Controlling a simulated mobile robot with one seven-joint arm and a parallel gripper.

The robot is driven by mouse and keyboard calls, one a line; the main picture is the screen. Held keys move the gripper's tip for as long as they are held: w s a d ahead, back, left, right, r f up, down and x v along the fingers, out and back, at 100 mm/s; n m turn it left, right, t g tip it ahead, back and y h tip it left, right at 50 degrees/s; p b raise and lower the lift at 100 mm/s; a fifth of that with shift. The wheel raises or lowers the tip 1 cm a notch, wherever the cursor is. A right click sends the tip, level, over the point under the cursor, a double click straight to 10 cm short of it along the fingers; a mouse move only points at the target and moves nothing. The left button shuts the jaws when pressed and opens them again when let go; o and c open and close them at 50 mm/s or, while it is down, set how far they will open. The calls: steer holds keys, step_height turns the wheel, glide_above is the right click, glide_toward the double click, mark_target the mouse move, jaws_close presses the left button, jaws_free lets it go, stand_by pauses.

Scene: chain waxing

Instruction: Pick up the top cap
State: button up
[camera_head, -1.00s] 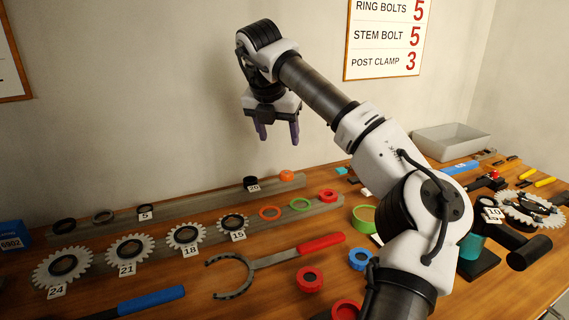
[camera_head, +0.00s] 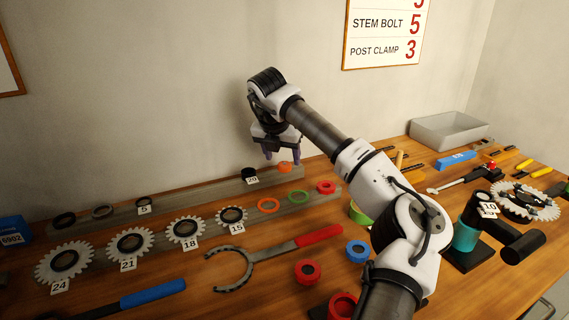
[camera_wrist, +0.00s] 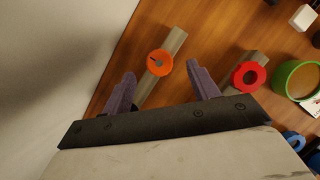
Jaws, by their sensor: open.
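A small orange round cap (camera_head: 284,168), apparently the top cap, sits at the right end of the back rail. My gripper (camera_head: 282,156) is open and empty, pointing down above the cap. In the wrist view my gripper (camera_wrist: 160,74) has its two purple fingers apart, with the cap appearing between and slightly beyond their tips. I cannot tell the exact height of the fingers above the cap.
A black part with a "20" tag (camera_head: 249,173) stands left of the cap on the same rail. The wall is close behind the back rail.

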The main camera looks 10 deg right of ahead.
mark_target(285, 166)
steer(key=shift+x, duration=1.25)
steer(key=c, duration=1.1)
steer(key=shift+o, duration=0.2)
steer(key=shift+r, duration=0.1)
